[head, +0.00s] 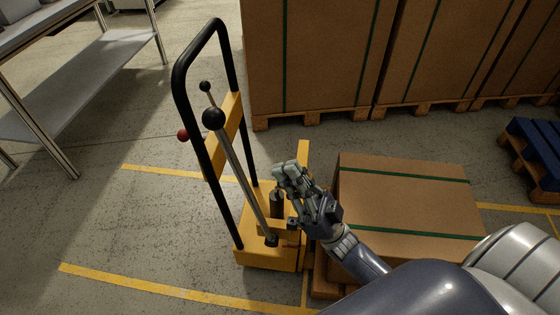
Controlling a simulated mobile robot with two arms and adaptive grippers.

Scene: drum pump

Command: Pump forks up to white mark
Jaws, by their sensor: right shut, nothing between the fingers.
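The yellow stacker (262,254) has a tall black tube handle (178,80). A grey pump lever with a black ball knob (213,118) leans from the stacker's base up to the left, inside the handle frame. A smaller black knob (205,86) and a red knob (183,134) are also on it. My right gripper (286,170) is shut and empty, above the stacker's base beside the yellow mast (303,151), right of the lever and apart from its knob. The forks are hidden, and I cannot make out a white mark. My left gripper is out of view.
A strapped carton (408,190) sits on a wooden pallet right of the stacker. Large cartons (310,55) on pallets stand behind. A blue pallet (540,142) is at the far right, a metal table (90,75) at the upper left. The floor left of the stacker is clear.

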